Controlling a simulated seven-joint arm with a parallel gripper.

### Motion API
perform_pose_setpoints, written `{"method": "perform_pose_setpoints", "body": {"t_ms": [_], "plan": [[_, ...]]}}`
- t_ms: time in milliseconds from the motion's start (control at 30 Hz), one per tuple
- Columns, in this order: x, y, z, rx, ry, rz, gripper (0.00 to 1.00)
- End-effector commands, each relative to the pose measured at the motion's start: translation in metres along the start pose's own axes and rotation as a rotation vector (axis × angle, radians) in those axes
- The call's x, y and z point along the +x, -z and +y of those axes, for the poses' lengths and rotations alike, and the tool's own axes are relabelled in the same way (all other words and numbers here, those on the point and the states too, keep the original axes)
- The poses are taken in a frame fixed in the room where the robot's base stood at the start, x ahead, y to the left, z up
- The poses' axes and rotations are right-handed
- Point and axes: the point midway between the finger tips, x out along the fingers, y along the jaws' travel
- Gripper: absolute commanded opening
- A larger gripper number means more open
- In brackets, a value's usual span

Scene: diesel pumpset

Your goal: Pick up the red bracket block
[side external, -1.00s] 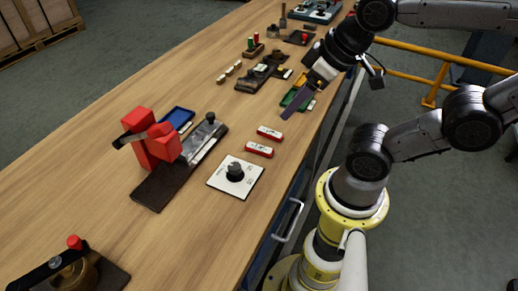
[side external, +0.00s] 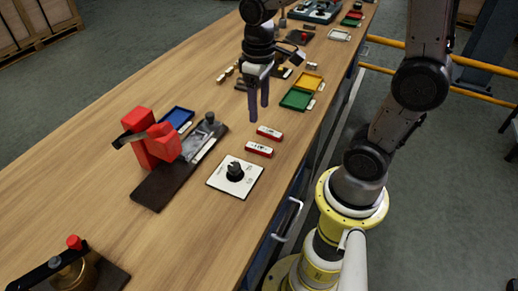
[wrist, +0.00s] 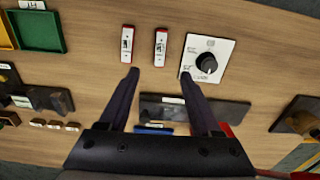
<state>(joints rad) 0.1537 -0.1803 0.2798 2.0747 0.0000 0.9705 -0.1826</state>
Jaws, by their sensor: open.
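The red bracket block (side external: 152,146) stands upright on a long dark base plate (side external: 160,188) at the left of the side view. A dark bar sticks out of its left side. In the wrist view only a sliver of red (wrist: 228,130) shows beside the right finger; the rest is hidden behind my gripper. My gripper (side external: 259,112) points down, open and empty, above the bench, right of and beyond the block and well apart from it. Both fingers of my gripper (wrist: 158,74) show spread in the wrist view.
Two red-and-white pieces (side external: 259,149) and a white plate with a black knob (side external: 235,178) lie right of the base plate. A blue tray (side external: 177,117) is behind the block. Green (side external: 297,99) and yellow trays (side external: 307,82) lie farther back. Bare wood lies left of the block.

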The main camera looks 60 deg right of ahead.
Motion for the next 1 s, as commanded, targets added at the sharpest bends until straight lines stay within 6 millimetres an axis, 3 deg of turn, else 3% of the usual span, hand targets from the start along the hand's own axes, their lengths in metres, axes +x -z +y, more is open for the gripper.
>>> {"method": "perform_pose_setpoints", "body": {"t_ms": [333, 633, 1000], "plan": [[0.062, -0.001, -0.001, 0.0, 0.001, -0.003, 0.65], [0.085, -0.001, -0.001, 0.0, 0.0, -0.002, 0.65], [0.127, 0.0, -0.001, 0.0, 0.0, 0.002, 0.65]]}}
